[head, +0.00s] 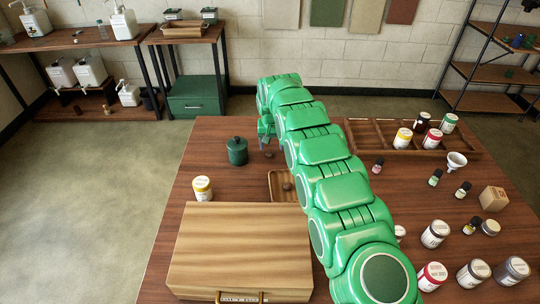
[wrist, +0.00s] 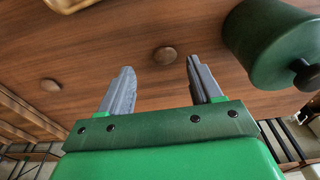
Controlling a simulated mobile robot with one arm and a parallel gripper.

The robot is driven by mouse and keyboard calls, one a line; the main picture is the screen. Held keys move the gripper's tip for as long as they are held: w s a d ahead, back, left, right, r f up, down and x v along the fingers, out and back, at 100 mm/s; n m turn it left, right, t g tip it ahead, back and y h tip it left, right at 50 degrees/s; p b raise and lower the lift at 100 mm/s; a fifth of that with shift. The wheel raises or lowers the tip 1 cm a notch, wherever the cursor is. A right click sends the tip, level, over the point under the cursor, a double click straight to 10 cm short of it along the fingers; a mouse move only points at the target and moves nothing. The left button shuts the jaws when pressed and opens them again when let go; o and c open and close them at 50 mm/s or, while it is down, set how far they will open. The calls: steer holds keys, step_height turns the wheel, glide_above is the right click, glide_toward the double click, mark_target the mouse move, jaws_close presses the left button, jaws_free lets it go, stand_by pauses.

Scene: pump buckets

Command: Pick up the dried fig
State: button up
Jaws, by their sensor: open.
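A small brown roundish lump, which looks like a dried fig (wrist: 165,56), lies on the wooden table, and it also shows in the head view (head: 269,154). In the wrist view it appears between and slightly beyond my fingertips, touching neither. My gripper (wrist: 155,75) is open and empty, with a finger to each side of the lump; in the head view it is partly hidden by my green arm. A second similar brown lump (wrist: 50,85) lies left of my left finger in the wrist view. A darker brown lump (head: 287,187) sits in a small wooden tray (head: 275,197).
A dark green lidded jar (head: 237,152) stands close beside my gripper, at right in the wrist view (wrist: 275,45). A yellow-labelled jar (head: 202,188) and a large wooden case (head: 240,250) are nearer. A divided tray (head: 375,137) and several bottles stand right of my arm.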

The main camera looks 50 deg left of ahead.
mark_target(270, 153)
steer(key=shift+a+f, duration=0.25)
steer(key=shift+f, duration=0.25)
steer(key=shift+a+f, duration=0.2)
steer(key=shift+f, duration=0.3)
steer(key=shift+w+a+f, duration=0.1)
steer(key=shift+w+f, duration=0.05)
steer(key=shift+f, duration=0.6)
steer(key=shift+w+a+f, duration=0.1)
steer(key=shift+f, duration=0.6)
steer(key=c, duration=1.1)
